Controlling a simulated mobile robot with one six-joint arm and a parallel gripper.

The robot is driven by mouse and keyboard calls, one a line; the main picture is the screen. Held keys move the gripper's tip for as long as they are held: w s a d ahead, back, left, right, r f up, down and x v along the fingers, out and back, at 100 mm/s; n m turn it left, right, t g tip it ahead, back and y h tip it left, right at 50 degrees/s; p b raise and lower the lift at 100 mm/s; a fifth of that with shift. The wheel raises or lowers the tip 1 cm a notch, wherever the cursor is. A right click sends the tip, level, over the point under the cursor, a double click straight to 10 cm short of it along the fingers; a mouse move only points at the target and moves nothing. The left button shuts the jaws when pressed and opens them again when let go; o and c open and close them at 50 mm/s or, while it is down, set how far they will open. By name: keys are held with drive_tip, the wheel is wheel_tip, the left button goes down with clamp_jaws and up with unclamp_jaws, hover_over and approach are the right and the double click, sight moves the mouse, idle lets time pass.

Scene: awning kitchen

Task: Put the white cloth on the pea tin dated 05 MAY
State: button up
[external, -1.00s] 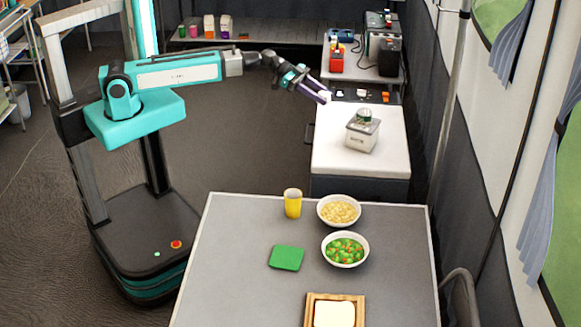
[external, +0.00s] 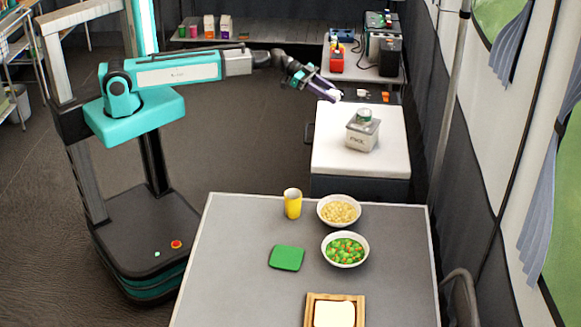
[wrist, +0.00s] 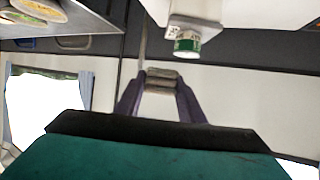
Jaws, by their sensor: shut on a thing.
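My gripper (external: 333,94) is at the end of the outstretched arm, over the far left part of the white-topped counter. A green-and-white tin (external: 364,115) stands on a pale lidded box (external: 362,133) to the right of my gripper. The tin also shows in the wrist view (wrist: 187,44), upside down and apart from the fingers. Its date is too small to read. No second pea tin can be made out.
The white-topped counter (external: 335,158) is clear around the box. The grey table (external: 235,235) in front carries a yellow cup (external: 293,203), two bowls of food, a green cloth (external: 286,258) and a wooden tray (external: 309,312). A red container (external: 336,61) and dark appliances stand behind.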

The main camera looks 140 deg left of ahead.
drive_tip(key=p, duration=0.4)
hover_over(363, 111)
drive_tip(key=shift+s+d+f, duration=0.3)
drive_tip(key=shift+d+f, duration=0.1)
drive_tip(key=shift+f, duration=0.15)
drive_tip(key=shift+w+a, duration=0.3)
drive_tip(key=shift+a, duration=0.1)
drive_tip(key=shift+f+p, duration=0.75)
drive_tip(key=shift+f, duration=1.05)
drive_tip(key=shift+f+b, duration=0.15)
drive_tip(key=shift+b, duration=0.15)
drive_tip(key=o, duration=1)
drive_tip(key=shift+r+p, duration=0.25)
drive_tip(key=shift+p, duration=0.15)
